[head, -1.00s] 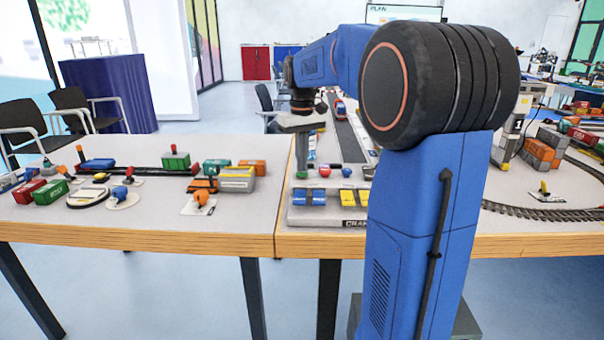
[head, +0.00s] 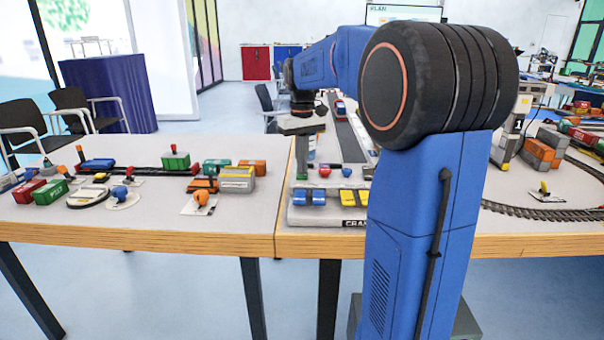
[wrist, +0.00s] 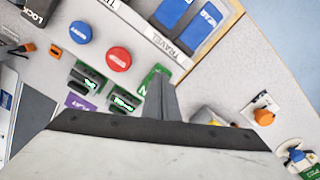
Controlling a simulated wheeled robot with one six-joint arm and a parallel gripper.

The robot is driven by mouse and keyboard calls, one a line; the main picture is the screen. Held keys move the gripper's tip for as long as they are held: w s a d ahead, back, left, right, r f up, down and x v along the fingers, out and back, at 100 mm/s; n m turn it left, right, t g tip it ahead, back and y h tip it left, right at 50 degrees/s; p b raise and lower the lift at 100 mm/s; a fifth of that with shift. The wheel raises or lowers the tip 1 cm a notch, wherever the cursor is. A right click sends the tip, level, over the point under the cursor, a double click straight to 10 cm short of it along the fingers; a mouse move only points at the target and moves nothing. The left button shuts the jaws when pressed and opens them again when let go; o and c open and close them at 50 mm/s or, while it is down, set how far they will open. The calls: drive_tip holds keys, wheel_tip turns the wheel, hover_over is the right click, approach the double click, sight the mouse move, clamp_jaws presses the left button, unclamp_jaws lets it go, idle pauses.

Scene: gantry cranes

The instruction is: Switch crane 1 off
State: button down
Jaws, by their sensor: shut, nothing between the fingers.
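The control panel (head: 298,215) stands near the table's front edge in the head view. Its front label starts "CRAN"; the rest, with any number, is hidden by my arm. A red button (wrist: 118,59) and a blue button (wrist: 80,32) show in the wrist view, with a green plate (wrist: 155,74) beside them whose lettering is mostly covered. Two dark switches (wrist: 88,75) with green markings sit nearby. My gripper (wrist: 161,92) is shut and empty, its tips over the green plate; I cannot tell whether they touch. In the head view it points down at the panel's left part.
Blue rockers (head: 309,198) marked "TRAVEL" and yellow rockers (head: 354,198) line the panel's front. Toy containers and train parts, such as a green container (head: 175,161), stand on the left table. A curved track (head: 540,212) lies to the right.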

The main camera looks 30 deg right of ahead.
wheel_tip(320, 180, up, 7)
drive_tip(key=shift+f, duration=0.15)
idle(0.7)
idle(0.4)
